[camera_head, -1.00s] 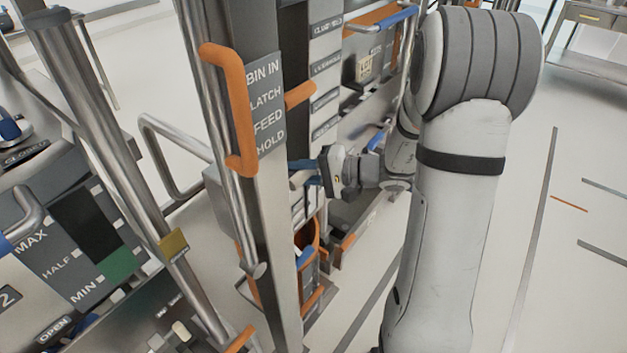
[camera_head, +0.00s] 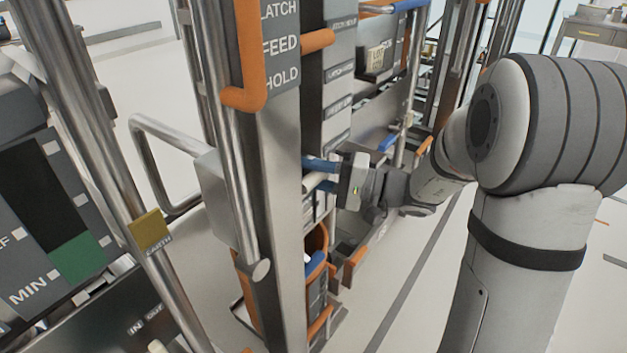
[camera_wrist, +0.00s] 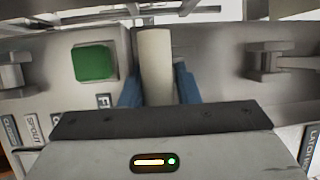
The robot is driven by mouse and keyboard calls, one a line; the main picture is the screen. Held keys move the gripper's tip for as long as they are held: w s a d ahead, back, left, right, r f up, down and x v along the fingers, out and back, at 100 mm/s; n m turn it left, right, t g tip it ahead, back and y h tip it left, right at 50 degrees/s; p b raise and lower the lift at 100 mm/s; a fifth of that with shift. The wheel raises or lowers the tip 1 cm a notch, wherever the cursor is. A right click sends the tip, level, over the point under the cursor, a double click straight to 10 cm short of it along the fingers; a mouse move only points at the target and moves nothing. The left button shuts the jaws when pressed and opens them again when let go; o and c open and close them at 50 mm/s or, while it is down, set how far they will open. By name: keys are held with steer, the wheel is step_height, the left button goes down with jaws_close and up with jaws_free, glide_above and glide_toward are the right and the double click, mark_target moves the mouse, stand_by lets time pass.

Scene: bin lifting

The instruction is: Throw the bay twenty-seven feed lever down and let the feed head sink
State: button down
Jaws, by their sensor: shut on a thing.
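A pale cream bar, likely the feed lever (camera_wrist: 155,55), stands between the two blue fingers of my gripper (camera_wrist: 158,88) in the wrist view. The fingers are shut on it. In the head view my gripper (camera_head: 318,174) is behind the steel post, at the inner panel, with the pale bar (camera_head: 313,182) showing at its blue fingers. Part of the bar is hidden by the post and the gripper. A dark plate (camera_head: 282,50) on the post reads LATCH, FEED, HOLD. The feed head cannot be made out.
An orange handle (camera_head: 243,100) runs along the post, and a steel loop rail (camera_head: 150,150) juts out at left. A green square (camera_wrist: 94,62) is left of the bar. Orange-rimmed bins (camera_head: 318,238) stand below. Open floor lies at right.

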steer(key=shift+a+f+b, duration=0.25)
steer(key=shift+f+b, duration=0.3)
steer(key=shift+f, duration=0.2)
steer(key=shift+w, duration=0.1)
steer(key=c, duration=1.4)
jaws_free()
steer(key=shift+o, duration=1.2)
steer(key=shift+w+a, duration=0.15)
steer(key=p+v, duration=0.1)
steer(key=v, duration=0.7)
